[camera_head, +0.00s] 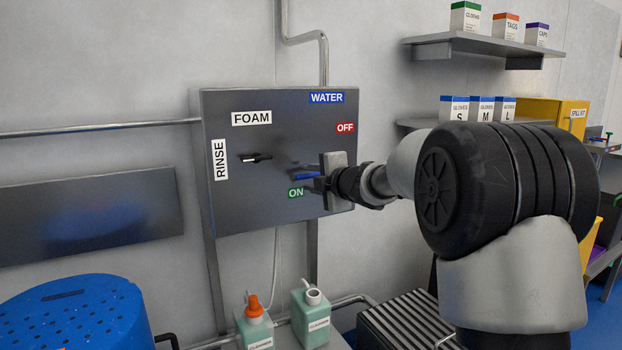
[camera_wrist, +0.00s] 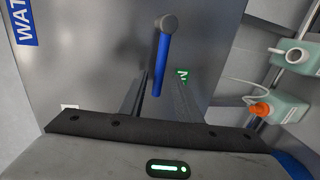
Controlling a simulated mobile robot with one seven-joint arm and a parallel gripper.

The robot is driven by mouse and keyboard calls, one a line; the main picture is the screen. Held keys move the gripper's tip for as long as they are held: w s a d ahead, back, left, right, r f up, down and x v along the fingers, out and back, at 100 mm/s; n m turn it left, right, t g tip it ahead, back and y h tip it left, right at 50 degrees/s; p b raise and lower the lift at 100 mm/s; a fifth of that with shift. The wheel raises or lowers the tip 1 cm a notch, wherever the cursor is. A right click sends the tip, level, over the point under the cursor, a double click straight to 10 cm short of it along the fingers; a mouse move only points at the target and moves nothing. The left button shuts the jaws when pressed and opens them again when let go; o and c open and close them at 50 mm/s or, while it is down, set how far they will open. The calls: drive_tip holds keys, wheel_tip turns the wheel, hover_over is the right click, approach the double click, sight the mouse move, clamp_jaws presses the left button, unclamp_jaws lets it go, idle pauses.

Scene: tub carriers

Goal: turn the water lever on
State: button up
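The blue water lever (camera_head: 307,175) is on the grey control panel (camera_head: 245,206), below the WATER label (camera_head: 326,97). It points roughly right, between the red OFF label (camera_head: 345,127) above and the green ON label (camera_head: 295,193) below. In the wrist view the lever (camera_wrist: 162,66) runs from its round hub down between the dark fingers of my gripper (camera_wrist: 162,88). The fingers are open, one on each side of the lever; a gap shows on both sides. In the head view my gripper (camera_head: 320,178) comes from the right and hides part of the panel.
A black selector knob (camera_head: 256,157) sits left of the lever, among the FOAM and RINSE labels. Two green bottles (camera_head: 312,318) (camera_head: 254,325) stand below the panel. A blue perforated tub (camera_head: 75,318) is at lower left. Shelves with boxes (camera_head: 465,17) are at right.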

drive_tip(key=p+v, duration=0.2)
drive_tip(key=v, duration=1.5)
drive_tip(key=shift+s, duration=0.2)
drive_tip(key=shift+d+r, duration=0.15)
drive_tip(key=s+d+f+m+g+h, duration=0.1)
drive_tip(key=s+d+m+h, duration=0.3)
drive_tip(key=s+m, duration=0.35)
drive_tip(key=s+d+f+m+g+h, duration=0.1)
drive_tip(key=s+d+m+g+h, duration=0.1)
drive_tip(key=s+d+m+h, duration=0.45)
drive_tip(key=s+a+f+m+g+y, duration=0.25)
drive_tip(key=s+a+f+m, duration=0.2)
drive_tip(key=s, duration=0.35)
drive_tip(key=s+a+f+m+g+y, duration=0.2)
drive_tip(key=s+a+f+m+g, duration=0.25)
drive_tip(key=s, duration=0.45)
wheel_tip(320, 180, up, 20)
drive_tip(key=s+a+t+p, duration=0.1)
drive_tip(key=p, duration=2.1)
drive_tip(key=shift+s, duration=0.25)
